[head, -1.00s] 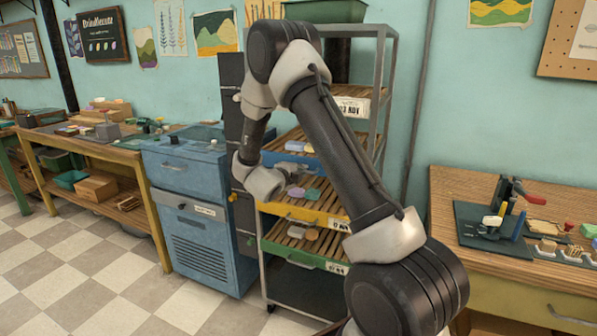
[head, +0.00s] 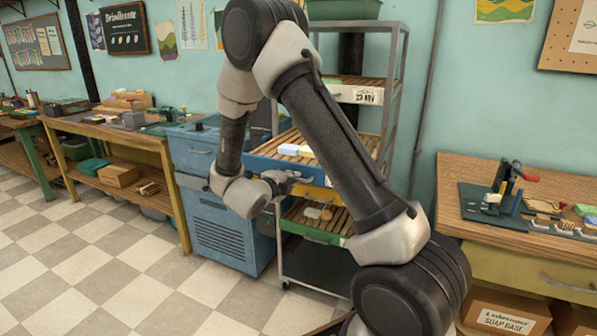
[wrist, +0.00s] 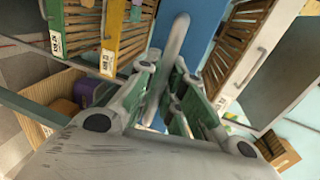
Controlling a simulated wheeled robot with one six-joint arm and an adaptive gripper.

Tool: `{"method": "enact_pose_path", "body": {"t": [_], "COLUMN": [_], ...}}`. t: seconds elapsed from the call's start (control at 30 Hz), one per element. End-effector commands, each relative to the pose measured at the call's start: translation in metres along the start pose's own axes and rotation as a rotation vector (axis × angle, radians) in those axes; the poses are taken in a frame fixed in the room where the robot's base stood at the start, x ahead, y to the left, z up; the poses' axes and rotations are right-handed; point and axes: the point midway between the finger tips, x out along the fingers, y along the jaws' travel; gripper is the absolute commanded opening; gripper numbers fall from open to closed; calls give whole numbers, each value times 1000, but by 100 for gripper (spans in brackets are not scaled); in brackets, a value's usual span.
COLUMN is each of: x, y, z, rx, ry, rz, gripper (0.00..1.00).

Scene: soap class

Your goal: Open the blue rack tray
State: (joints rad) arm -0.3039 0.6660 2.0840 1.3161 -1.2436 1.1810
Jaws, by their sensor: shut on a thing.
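The blue rack tray (head: 262,164) sticks out of the front of the metal rack. Its wooden slats carry pale and yellow soap bars (head: 295,150). My gripper (head: 283,178) is at the tray's front. In the wrist view the blue front (wrist: 204,32) lies ahead, and its grey bar handle (wrist: 176,48) runs down between my gripper's fingers (wrist: 172,98). My gripper is shut on this handle. My arm hides part of the tray and rack in the head view.
The green tray (head: 318,235) sits lower in the rack, and a white-labelled tray (head: 352,94) above. The yellow tray (wrist: 127,32) shows in the wrist view. A blue cabinet (head: 225,225) stands close left of the rack, a workbench (head: 450,175) to the right. Checkered floor is open in front.

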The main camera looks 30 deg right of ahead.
Motion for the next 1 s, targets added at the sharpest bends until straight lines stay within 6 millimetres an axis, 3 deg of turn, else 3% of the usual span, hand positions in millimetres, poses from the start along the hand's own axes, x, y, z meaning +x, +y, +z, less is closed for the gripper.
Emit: {"method": "enact_pose_path", "body": {"t": [0.1,0.33,0.87,0.9,1.0], "x": [-23,-50,-60,-60,-60], "y": [5,11,13,13,13], "z": [1,0,0,0,0], "rx": [-2,-1,0,0,0], "ry": [-4,-1,0,0,0], "rz": [1,1,1,1,1], "gripper": [0,0,0,11,29]}}
